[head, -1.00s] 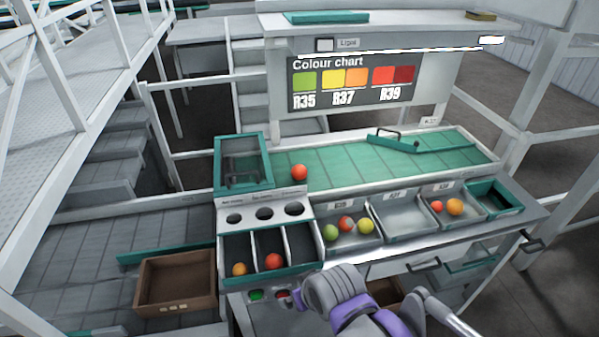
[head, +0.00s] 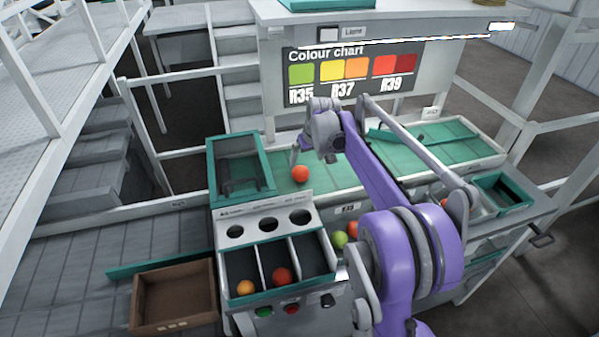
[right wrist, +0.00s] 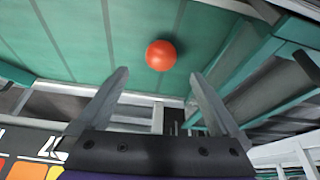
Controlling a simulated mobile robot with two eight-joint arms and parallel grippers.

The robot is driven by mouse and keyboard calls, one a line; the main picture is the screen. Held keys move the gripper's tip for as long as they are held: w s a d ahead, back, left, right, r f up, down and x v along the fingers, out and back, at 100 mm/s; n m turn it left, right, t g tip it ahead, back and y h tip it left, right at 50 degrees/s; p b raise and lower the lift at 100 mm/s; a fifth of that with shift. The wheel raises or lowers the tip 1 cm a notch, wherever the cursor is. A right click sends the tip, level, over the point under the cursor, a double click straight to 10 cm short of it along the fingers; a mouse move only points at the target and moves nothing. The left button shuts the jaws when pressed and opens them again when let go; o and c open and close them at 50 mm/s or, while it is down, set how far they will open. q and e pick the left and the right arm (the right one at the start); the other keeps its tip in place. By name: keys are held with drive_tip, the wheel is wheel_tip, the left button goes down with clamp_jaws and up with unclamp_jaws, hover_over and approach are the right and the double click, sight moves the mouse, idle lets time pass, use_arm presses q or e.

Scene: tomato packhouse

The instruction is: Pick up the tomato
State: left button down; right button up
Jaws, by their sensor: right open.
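A round red tomato (head: 300,174) lies on the green belt (head: 350,178), near its left end. It also shows in the right wrist view (right wrist: 161,55), lying just beyond the gap between my two fingertips. My right gripper (head: 304,151) is open and empty, over the belt close to the tomato and apart from it. In the right wrist view its fingers (right wrist: 158,75) are spread on either side, with the tomato roughly centred. My left gripper is not in view.
A green-framed box (head: 238,168) stands left of the tomato. In front, a sorting unit (head: 262,222) has three holes and bins holding an orange and a red tomato. My right arm hides part of the trays on the right. A brown crate (head: 174,297) sits lower left.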

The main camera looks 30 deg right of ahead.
sight(302, 171)
drive_tip(key=x, duration=1)
drive_tip(key=shift+w+a, duration=0.1)
drive_tip(key=shift+w, duration=0.05)
drive_tip(key=shift+r, duration=0.1)
drive_tip(key=shift+c, duration=0.7)
drive_tip(key=c, duration=0.7)
